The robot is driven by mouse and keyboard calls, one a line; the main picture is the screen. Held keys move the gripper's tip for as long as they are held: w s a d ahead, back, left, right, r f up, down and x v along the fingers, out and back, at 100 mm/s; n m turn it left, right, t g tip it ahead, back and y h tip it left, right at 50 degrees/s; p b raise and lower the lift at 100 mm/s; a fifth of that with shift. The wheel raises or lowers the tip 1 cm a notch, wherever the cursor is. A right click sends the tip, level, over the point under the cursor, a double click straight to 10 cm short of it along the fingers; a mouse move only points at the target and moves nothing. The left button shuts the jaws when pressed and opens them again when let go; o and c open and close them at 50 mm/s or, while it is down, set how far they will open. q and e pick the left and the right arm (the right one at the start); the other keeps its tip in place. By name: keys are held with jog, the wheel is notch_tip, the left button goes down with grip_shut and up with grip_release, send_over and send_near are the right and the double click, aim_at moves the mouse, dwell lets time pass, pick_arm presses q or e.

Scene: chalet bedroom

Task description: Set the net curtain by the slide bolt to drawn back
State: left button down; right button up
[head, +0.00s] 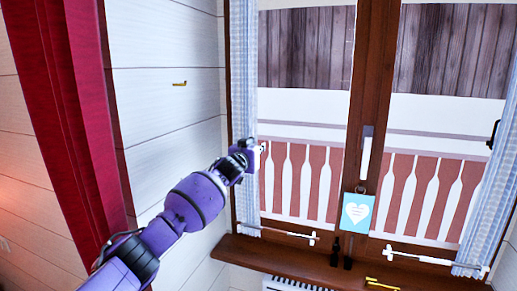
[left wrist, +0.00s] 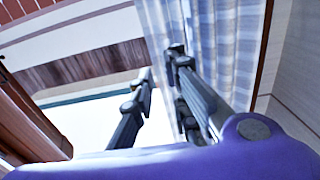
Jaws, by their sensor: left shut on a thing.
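A blue-and-white checked net curtain (head: 243,60) hangs in a narrow gathered strip at the left side of the window, and the left pane beside it is mostly uncovered. My left gripper (head: 259,150) is at the inner edge of this curtain, about halfway up, shut on it. A second similar curtain (head: 490,200) hangs at the right side of the window. I cannot make out the slide bolt for certain. My right gripper is not in view.
A red drape (head: 65,90) hangs at the left, with a brass hook (head: 179,84) on the white wall.

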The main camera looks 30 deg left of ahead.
pick_arm(q)
jog(key=shift+a, duration=0.2)
jog(key=c, duration=1.9)
grip_release()
jog(key=shift+o, duration=1.1)
jog(key=shift+a, duration=0.15)
jog(key=shift+d, duration=0.2)
